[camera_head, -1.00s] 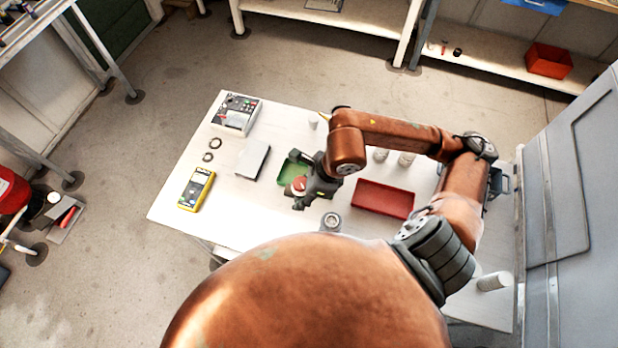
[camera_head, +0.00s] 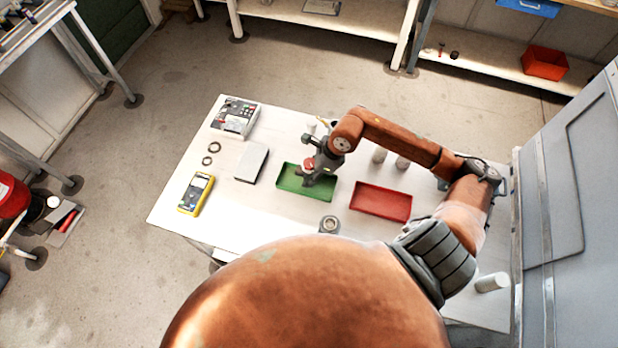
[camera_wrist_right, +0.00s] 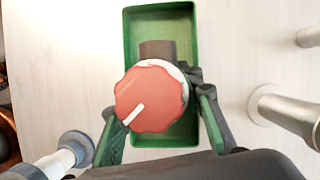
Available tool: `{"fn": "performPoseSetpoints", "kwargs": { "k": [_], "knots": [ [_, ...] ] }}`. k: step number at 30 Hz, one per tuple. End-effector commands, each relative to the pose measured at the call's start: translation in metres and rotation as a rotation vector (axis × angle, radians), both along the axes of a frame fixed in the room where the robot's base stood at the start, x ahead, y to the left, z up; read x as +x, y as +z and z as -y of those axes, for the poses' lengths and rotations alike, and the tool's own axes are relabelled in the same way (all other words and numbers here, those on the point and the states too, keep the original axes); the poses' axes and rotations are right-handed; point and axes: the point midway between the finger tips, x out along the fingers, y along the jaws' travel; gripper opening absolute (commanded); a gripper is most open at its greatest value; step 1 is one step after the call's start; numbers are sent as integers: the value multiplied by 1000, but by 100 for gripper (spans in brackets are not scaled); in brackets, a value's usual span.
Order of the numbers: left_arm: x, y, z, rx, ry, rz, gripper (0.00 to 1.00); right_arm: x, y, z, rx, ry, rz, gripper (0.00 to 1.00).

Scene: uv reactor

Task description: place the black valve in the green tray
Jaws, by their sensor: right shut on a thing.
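The green tray (camera_head: 291,184) lies on the white table, left of the red tray. My right gripper (camera_head: 309,179) is over the green tray in the head view. In the right wrist view, my right gripper (camera_wrist_right: 160,122) is shut on the black valve (camera_wrist_right: 157,50), which has a round red knob (camera_wrist_right: 150,97) with a white mark. The valve's dark body shows beyond the knob, in front of the green tray (camera_wrist_right: 188,32). Whether the valve touches the tray floor cannot be told. My left gripper is not in view.
The red tray (camera_head: 381,202) stands right of the green one. A grey ring-shaped fitting (camera_head: 329,224) sits near the front edge. A grey box (camera_head: 251,163), a yellow meter (camera_head: 196,194) and a control box (camera_head: 235,117) are to the left. Pale cylinders (camera_head: 379,155) stand behind the red tray.

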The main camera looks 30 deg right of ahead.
Motion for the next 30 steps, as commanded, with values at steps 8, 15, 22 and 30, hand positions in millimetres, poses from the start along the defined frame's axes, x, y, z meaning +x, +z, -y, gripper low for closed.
{"fn": "performPoseSetpoints", "kwargs": {
  "k": [8, 15, 22, 30],
  "knots": [
    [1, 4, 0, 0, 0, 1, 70, -1, -22, -2, 2, 3, 0, 1],
    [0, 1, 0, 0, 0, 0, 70, -2, -26, -1, 1, 2, -2, 35],
    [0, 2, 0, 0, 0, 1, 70, -2, -25, -2, 1, 2, -2, 42],
    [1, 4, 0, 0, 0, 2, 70, -2, -17, 1, -1, 2, -1, 42]
  ]
}}
